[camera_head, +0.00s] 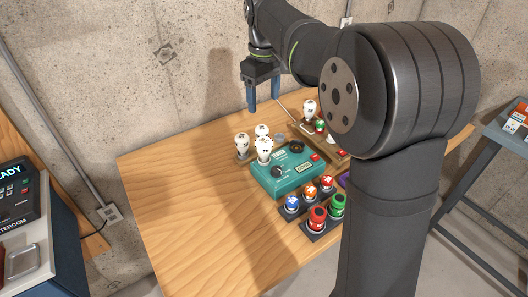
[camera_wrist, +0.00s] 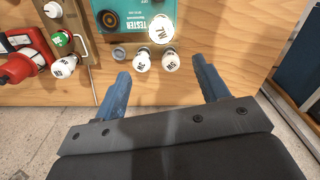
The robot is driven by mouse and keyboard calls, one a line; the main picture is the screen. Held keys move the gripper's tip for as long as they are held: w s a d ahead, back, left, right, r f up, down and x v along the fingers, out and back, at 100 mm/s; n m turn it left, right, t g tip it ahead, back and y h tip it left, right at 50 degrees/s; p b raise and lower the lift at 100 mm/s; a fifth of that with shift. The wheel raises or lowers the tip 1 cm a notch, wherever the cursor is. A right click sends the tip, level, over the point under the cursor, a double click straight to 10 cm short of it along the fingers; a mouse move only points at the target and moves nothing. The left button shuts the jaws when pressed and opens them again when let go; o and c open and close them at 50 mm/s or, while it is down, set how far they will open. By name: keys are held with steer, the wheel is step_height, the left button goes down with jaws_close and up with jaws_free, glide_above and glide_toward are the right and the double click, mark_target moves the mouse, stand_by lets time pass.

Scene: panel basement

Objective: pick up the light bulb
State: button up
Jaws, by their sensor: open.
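Several white light bulbs stand around the tester, and the frames do not show which one is meant. One bulb (camera_head: 264,148) stands at the corner of the teal tester (camera_head: 268,183); it also shows in the wrist view (camera_wrist: 161,28). Two more bulbs (camera_head: 242,144) (camera_head: 262,132) stand just beside the tester; in the wrist view these two bulbs (camera_wrist: 141,62) (camera_wrist: 170,60) appear side by side. Another bulb (camera_head: 310,108) stands on the wooden board at the back. My gripper (camera_head: 263,108) is open and empty, above the table's back edge; its blue fingers (camera_wrist: 160,68) spread either side of the two paired bulbs, apart from them.
Coloured buttons (camera_head: 312,188) and larger red and green knobs (camera_head: 318,214) stand in front of the tester. A red tool (camera_wrist: 22,62) lies near the wooden board in the wrist view. The left part of the wooden table (camera_head: 195,200) is clear. A concrete wall rises behind.

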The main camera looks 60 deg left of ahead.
mark_target(264, 139)
steer(key=shift+m, duration=0.9)
step_height(264, 139, down, 12)
steer(key=shift+f, duration=0.15)
steer(key=shift+s+d+f, duration=0.1)
steer(key=shift+d+f, duration=0.05)
steer(key=shift+f, duration=1.2)
steer(key=shift+s+d+f, duration=0.1)
steer(key=shift+f, duration=1.25)
steer(key=shift+c, duration=0.4)
steer(key=c, duration=1.1)
steer(key=shift+r, duration=0.1)
